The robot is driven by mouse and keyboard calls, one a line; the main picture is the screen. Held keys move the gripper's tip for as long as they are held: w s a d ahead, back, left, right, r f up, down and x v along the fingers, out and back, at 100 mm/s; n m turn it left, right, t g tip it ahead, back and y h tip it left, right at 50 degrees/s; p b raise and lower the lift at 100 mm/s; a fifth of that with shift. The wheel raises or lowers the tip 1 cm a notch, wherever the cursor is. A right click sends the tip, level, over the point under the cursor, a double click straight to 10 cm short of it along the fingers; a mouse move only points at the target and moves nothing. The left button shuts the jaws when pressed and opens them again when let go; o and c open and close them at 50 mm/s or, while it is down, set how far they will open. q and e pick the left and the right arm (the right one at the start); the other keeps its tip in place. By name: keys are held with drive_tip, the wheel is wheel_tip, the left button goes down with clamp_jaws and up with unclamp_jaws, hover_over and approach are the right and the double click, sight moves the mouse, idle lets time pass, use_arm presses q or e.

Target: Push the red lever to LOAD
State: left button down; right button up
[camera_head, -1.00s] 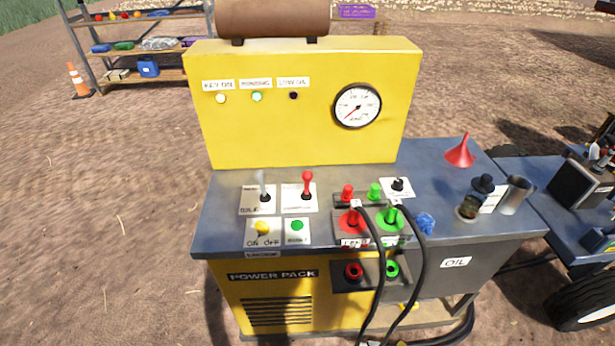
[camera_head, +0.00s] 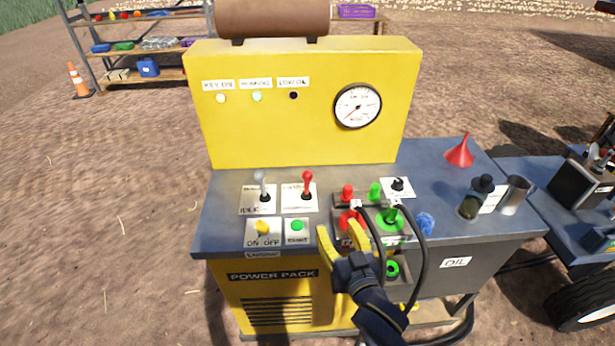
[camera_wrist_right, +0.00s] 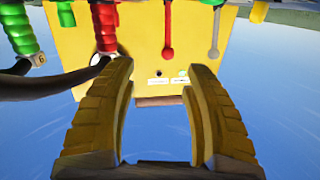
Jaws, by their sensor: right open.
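The red lever (camera_head: 307,184) stands up from a white labelled plate on the power pack's blue deck; its label is too small to read. It also shows in the right wrist view (camera_wrist_right: 168,35), beyond the fingertips. My right gripper (camera_head: 337,226) has yellow fingers, open and empty, over the deck's front edge. It is in front of the red lever and a little to its right, apart from it. In the right wrist view the open fingers (camera_wrist_right: 158,70) have nothing between them. My left gripper is in neither view.
A grey lever (camera_head: 261,186) stands left of the red one. Red (camera_head: 347,192) and green (camera_head: 375,190) knobs and black hoses (camera_head: 422,262) crowd the right side. A yellow switch (camera_head: 262,228) and green button (camera_head: 297,226) lie in front. A yellow gauge panel (camera_head: 290,140) rises behind.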

sight(309, 180)
drive_tip(key=shift+t+y, duration=0.4)
drive_tip(key=x, duration=0.6)
drive_tip(key=a+r+x, duration=0.1)
drive_tip(key=x, duration=0.5)
drive_tip(key=r+x, duration=0.1)
drive_tip(key=x, duration=0.5)
drive_tip(key=shift+w+a+r, duration=0.2)
drive_tip(key=shift+a+r, duration=0.05)
drive_tip(key=shift+a, duration=0.1)
drive_tip(key=shift+c, duration=0.3)
clamp_jaws()
